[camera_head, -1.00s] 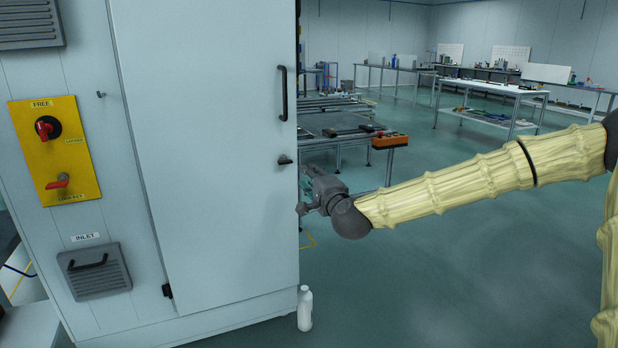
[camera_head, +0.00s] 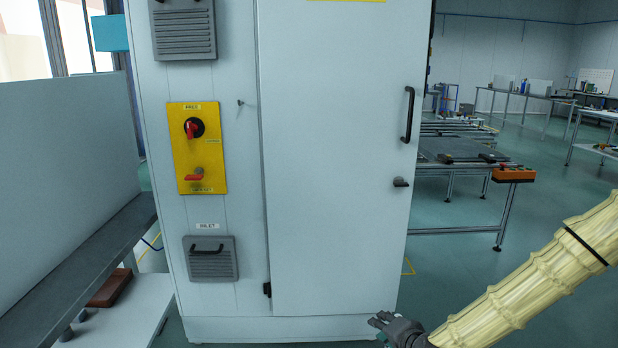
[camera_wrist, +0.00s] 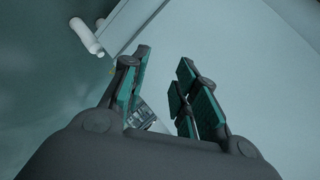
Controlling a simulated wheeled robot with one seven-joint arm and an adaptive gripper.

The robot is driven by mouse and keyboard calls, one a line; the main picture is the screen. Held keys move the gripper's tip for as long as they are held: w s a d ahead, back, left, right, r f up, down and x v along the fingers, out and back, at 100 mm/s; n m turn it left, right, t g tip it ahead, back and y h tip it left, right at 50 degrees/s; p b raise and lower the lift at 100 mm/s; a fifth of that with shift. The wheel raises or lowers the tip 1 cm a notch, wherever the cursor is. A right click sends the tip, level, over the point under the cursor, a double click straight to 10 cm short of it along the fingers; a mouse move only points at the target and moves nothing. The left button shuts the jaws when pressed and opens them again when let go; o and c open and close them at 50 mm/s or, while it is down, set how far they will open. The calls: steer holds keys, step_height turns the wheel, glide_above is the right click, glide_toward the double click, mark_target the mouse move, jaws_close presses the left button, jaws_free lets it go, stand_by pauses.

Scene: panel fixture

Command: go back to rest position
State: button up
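My gripper (camera_head: 384,322) is low in front of the cabinet's bottom right corner in the head view, at the end of my pale ribbed arm. In the wrist view my gripper (camera_wrist: 163,85) has its two teal-padded fingers apart with nothing between them. The grey cabinet (camera_head: 340,180) has its door closed, with a black handle (camera_head: 408,115) and a small dark latch (camera_head: 401,183). A yellow panel (camera_head: 197,150) on it carries two red switches.
A white bottle (camera_wrist: 86,36) lies beyond my fingers in the wrist view, near the cabinet's lower edge. A bench (camera_head: 85,255) stands left of the cabinet. A table with an orange box (camera_head: 513,174) stands behind at right.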

steer(key=s+a+f+n+g, duration=0.2)
steer(key=s+f+n+g, duration=0.1)
steer(key=s+f, duration=0.8)
steer(key=s+d+f+n+g+h, duration=0.1)
steer(key=s+d+f+n+g, duration=0.3)
steer(key=s, duration=0.6)
steer(key=s+a+f+n+g+h, duration=0.1)
steer(key=s+f, duration=0.6)
steer(key=s, duration=0.3)
steer(key=s+d+f+n+g+h, duration=0.1)
steer(key=s+d+f+n+g, duration=0.3)
steer(key=s, duration=0.6)
step_height(320, 180, up, 19)
steer(key=a+m+p, duration=0.1)
steer(key=p, duration=1.9)
steer(key=shift+a+r+m+t, duration=0.2)
steer(key=shift+a+m+t, duration=0.15)
steer(key=shift+m+t, duration=0.05)
